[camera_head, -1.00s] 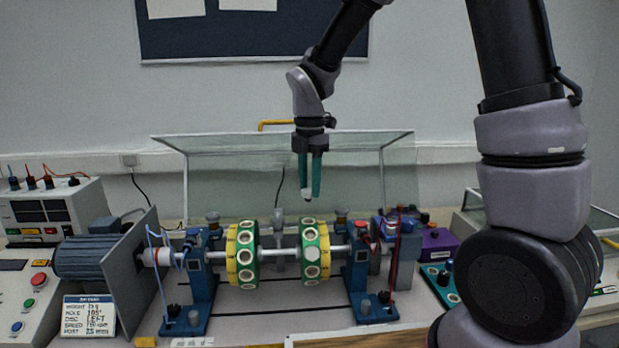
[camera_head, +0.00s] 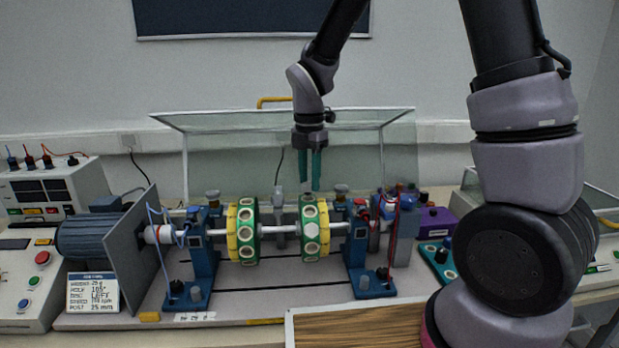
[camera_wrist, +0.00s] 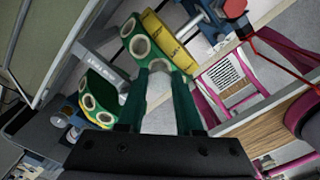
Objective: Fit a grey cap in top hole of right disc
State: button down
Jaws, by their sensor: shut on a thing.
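The right disc (camera_head: 324,232) is a green and yellow wheel with pale-ringed holes around its rim, mounted on a horizontal shaft. My gripper (camera_head: 311,186) points straight down just above the top of this disc. Its green fingers are shut on a small grey cap (camera_wrist: 158,66), mostly hidden between the fingertips. In the wrist view the right disc (camera_wrist: 168,40) lies right under the fingertips, with open ringed holes beside them. I cannot tell whether the cap touches the top hole. One front hole of the right disc looks filled with a pale piece.
The left disc (camera_head: 236,235) stands on the same shaft, clear of my gripper. Blue bearing stands (camera_head: 203,250) hold the shaft, and a motor (camera_head: 92,236) is at the left. A raised clear cover (camera_head: 230,150) stands behind. A wooden-surfaced tray (camera_head: 370,328) is in front.

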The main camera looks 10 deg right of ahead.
jog(key=shift+f, duration=1.15)
dwell(0.8)
jog(key=shift+c, duration=2.4)
grip_release()
notch_tip(320, 180, up, 10)
jog(key=shift+r, duration=0.4)
